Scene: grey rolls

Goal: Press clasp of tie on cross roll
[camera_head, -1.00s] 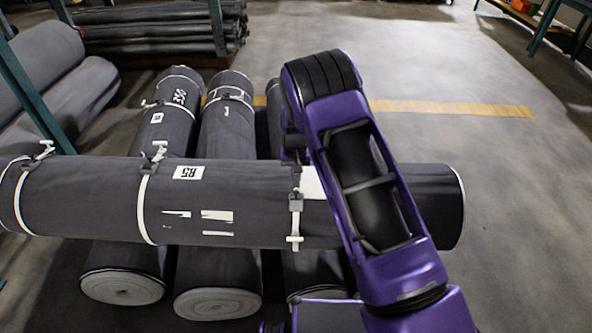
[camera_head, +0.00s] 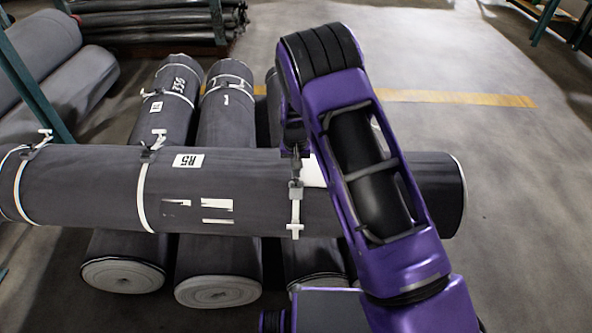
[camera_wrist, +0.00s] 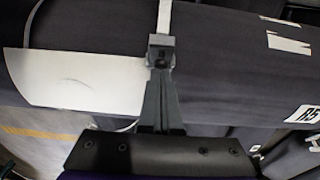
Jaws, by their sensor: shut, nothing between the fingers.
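The dark grey cross roll (camera_head: 90,185) lies across several other rolls, with white ties around it. The right tie (camera_head: 295,215) has a grey clasp (camera_head: 296,190) on the roll's near face, and its white tail hangs below. My gripper (camera_head: 297,176) is shut and reaches down to this clasp; my arm hides part of the roll to the right. In the wrist view, the shut fingertips (camera_wrist: 161,68) meet the dark clasp (camera_wrist: 161,42) on the white strap (camera_wrist: 165,14). They appear to touch it, but the exact contact is hard to tell.
Two other clasps sit on the cross roll at the middle tie (camera_head: 149,153) and left tie (camera_head: 37,143). A white patch (camera_wrist: 85,78) lies beside the fingers. A green rack post (camera_head: 35,90) stands at left. Open floor (camera_head: 500,150) lies at right.

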